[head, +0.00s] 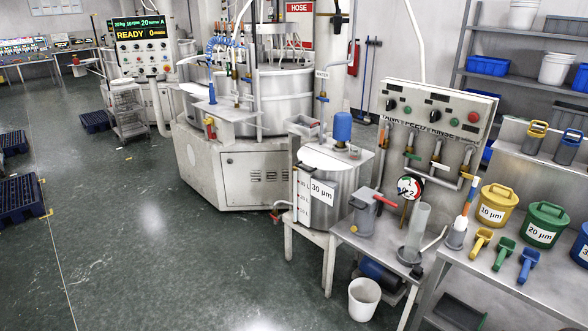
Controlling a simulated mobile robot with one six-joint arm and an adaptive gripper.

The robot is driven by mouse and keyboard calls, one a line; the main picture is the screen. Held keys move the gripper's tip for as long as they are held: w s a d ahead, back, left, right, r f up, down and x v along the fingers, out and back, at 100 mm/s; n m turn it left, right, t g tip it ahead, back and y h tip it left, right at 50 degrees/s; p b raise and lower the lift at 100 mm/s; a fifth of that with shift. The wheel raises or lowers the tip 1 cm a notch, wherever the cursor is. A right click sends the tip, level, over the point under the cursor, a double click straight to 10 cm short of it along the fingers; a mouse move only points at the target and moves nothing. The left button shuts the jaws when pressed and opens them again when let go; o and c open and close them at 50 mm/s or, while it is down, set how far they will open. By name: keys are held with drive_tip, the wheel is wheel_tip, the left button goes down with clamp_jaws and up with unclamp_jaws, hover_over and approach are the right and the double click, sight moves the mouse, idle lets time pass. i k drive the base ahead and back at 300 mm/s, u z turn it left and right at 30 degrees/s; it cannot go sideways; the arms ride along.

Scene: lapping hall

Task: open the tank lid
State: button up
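A metal tank (343,199) with a "30 µm" label stands on a pale-legged stand near the middle of the head view. Its pale grey lid (318,157) appears to lie flat across the top, and no opening into the tank shows. The lid's handle or hinge is too small to make out. A blue motor (342,127) stands upright at the rear right of the tank top. A white level scale (304,196) is upright at the tank's front left. My gripper is not in view.
A bench (360,243) right of the tank carries a red-handled grey device (367,212), a round gauge (409,188) and a clear cylinder (417,228). A white bucket (364,299) stands on the floor below. The big lapping machine (252,176) is behind left. Floor at left front is clear.

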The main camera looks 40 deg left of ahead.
sight(311, 158)
drive_tip(key=u, duration=1.65)
drive_tip(key=i, duration=0.6)
drive_tip(key=z, duration=0.1)
drive_tip(key=k, duration=0.6)
drive_tip(key=z, duration=0.05)
